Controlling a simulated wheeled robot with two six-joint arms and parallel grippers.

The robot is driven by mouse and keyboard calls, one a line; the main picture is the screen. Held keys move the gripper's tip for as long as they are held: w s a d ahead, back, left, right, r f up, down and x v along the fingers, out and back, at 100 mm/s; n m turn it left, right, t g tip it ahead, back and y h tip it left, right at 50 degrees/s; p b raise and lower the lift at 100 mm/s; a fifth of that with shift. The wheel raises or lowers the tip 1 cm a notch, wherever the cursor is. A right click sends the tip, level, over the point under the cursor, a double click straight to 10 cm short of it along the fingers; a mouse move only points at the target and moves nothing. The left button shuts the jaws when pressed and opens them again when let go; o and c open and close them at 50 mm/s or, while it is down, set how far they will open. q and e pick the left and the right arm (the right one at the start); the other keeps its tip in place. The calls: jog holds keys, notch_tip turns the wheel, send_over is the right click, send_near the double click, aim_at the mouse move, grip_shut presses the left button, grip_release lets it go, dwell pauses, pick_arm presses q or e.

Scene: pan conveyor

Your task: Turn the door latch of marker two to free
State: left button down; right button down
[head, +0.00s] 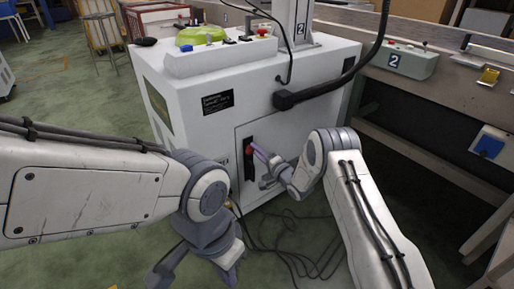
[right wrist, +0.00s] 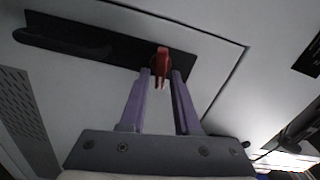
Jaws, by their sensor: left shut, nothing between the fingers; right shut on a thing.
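The door latch (head: 249,149) is a small red handle on a black plate (head: 249,165) on the door (head: 270,130) of the white cabinet (head: 190,110). My right gripper (head: 257,152) is at the latch, its purple fingers shut on it. In the right wrist view the red latch (right wrist: 161,60) sits between the fingertips (right wrist: 161,75), in front of the black plate (right wrist: 105,42). The fingers partly hide the latch, and I cannot tell its exact angle. My left gripper (head: 232,275) is low in front of the cabinet, shut and empty, apart from the door.
Dark cables (head: 285,245) lie on the green floor below the door. A black arm (head: 320,88) juts from the cabinet above the latch. A grey bench (head: 440,110) with a control box (head: 399,62) marked 2 stands at the right. Open floor (head: 75,95) is at the left.

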jog(key=shift+f+m+p, duration=0.1)
jog(key=shift+m+p, duration=0.25)
jog(key=shift+m, duration=0.75)
jog(key=c, duration=0.9)
grip_release()
jog(key=p+v, duration=0.4)
jog(key=v, duration=0.6)
jog(key=shift+s+d, duration=0.15)
jog(key=shift+s, duration=0.05)
